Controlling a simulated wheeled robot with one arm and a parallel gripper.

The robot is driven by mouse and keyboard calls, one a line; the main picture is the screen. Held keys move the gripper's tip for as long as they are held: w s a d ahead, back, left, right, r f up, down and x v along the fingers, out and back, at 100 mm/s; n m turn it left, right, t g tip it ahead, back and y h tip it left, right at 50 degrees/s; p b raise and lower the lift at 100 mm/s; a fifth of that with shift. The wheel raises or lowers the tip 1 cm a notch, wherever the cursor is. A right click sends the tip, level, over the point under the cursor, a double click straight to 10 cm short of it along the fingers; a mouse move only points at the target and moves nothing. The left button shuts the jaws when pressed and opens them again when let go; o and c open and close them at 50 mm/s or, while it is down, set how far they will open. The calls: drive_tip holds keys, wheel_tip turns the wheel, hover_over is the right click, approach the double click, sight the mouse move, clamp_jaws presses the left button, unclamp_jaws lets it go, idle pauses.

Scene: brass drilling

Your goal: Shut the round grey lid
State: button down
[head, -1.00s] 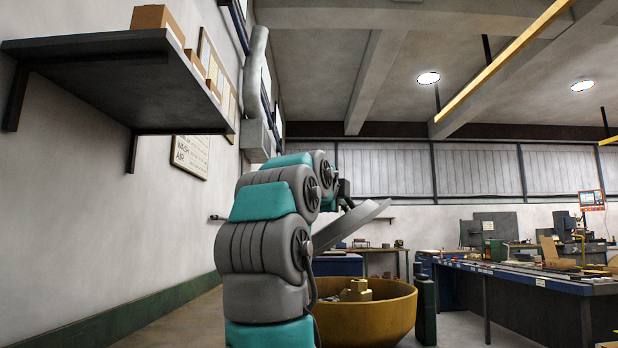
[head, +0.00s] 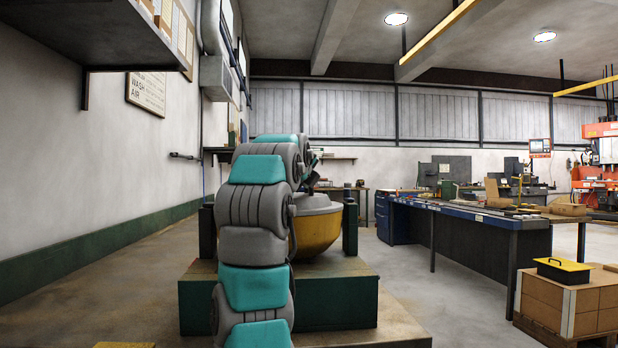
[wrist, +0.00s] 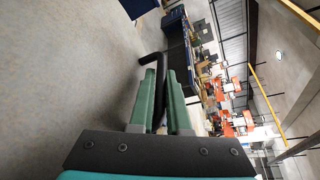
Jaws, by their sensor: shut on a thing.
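The round grey lid (head: 317,204) lies flat over the yellow-brown bowl (head: 317,236) in the head view, with its rim down at the bowl's rim. My arm covers the left part of both. My gripper (wrist: 162,76) shows two green fingers in the wrist view. They are shut on a black bent handle (wrist: 152,60), which passes between them. In the head view, the gripper is mostly hidden behind my arm, just above the lid. The bowl's inside is out of sight.
The bowl sits between green posts (head: 350,225) on a green base (head: 350,300). A long blue workbench (head: 480,222) stands to the right. A cardboard box (head: 575,300) with a yellow-black case is at front right. Open floor lies between.

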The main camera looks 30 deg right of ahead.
drive_tip(key=shift+d+f, duration=0.1)
drive_tip(key=shift+f, duration=0.2)
drive_tip(key=c, duration=1.2)
unclamp_jaws()
drive_tip(key=shift+o, duration=0.2)
drive_tip(key=shift+b+v, duration=0.35)
drive_tip(key=shift+v, duration=3.55)
drive_tip(key=shift+r, duration=0.1)
drive_tip(key=shift+s, duration=0.1)
